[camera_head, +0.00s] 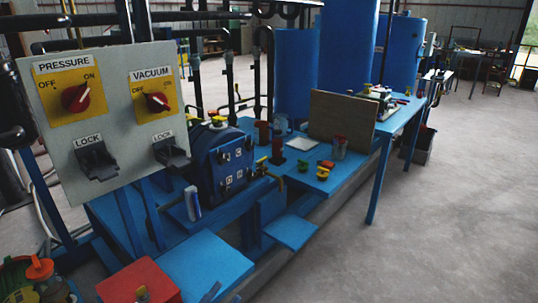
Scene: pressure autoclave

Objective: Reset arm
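I cannot clearly make out either of my grippers. A dark rounded shape at the left edge may be part of my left arm, but no fingertips can be told there. My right gripper does not show. A grey control panel (115,95) stands upright at the left. It carries a red PRESSURE knob (76,97) and a red VACUUM knob (157,101), each on a yellow plate with OFF and ON marks. Below them are two dark LOCK switches, the left one (97,160) and the right one (171,153).
A blue autoclave-like vessel (222,160) sits behind the panel on a blue bench. A red box (140,284) and a blue plate (205,268) are low in front. Tall blue tanks (347,45) stand behind. The grey floor (440,200) at the right is clear.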

